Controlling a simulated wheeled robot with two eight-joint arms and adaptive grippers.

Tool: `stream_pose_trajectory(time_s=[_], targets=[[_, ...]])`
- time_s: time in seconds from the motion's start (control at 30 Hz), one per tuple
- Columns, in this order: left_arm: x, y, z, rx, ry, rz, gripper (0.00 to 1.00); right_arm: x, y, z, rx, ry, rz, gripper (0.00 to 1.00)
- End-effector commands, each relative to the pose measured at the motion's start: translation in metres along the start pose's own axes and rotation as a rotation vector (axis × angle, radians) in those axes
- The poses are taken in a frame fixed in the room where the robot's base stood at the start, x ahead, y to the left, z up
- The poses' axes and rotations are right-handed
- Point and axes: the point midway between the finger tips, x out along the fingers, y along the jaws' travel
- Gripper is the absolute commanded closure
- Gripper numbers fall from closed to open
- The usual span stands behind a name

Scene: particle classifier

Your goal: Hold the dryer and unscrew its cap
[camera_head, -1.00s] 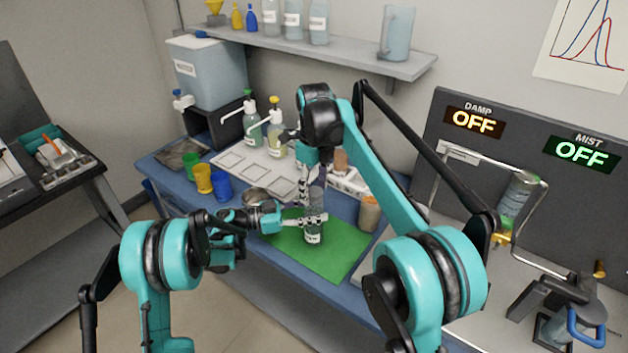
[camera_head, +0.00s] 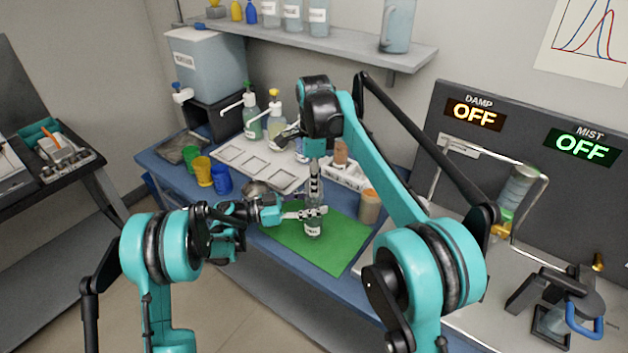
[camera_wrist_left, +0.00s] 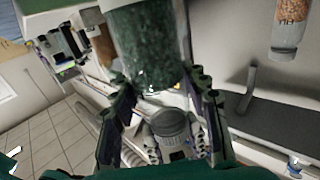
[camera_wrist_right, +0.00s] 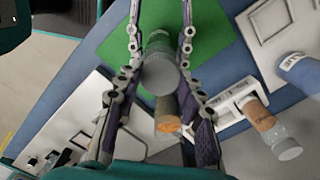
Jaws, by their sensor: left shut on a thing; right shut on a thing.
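The dryer (camera_head: 313,226) is a clear cylinder with a label, upright over the green mat. My left gripper (camera_head: 306,214) is shut around its body from the left. In the left wrist view the dryer (camera_wrist_left: 147,45) is close up and full of dark green granules. My right gripper (camera_head: 314,180) points down from above and is shut on the dryer's top. In the right wrist view the grey cap (camera_wrist_right: 160,68) sits between its fingers. The fingers hide part of the cap, and I cannot tell how far it is turned.
The green mat (camera_head: 335,255) lies on the blue bench. An orange-brown jar (camera_head: 369,206) stands close to the right. Coloured cups, with a blue one (camera_head: 222,178), and a white tray (camera_head: 245,160) are behind to the left. Pump bottles (camera_head: 250,118) stand further back.

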Motion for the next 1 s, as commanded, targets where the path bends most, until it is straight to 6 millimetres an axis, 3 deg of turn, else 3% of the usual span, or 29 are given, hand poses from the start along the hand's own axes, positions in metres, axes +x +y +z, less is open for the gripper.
stream_pose_trajectory(time_s=[1.0], targets=[[-0.0001,0.0007,-0.0003,0.001,0.001,0.002,1.00,-0.0014,-0.0006,0.0000,-2.538,0.000,0.005,0.97]])
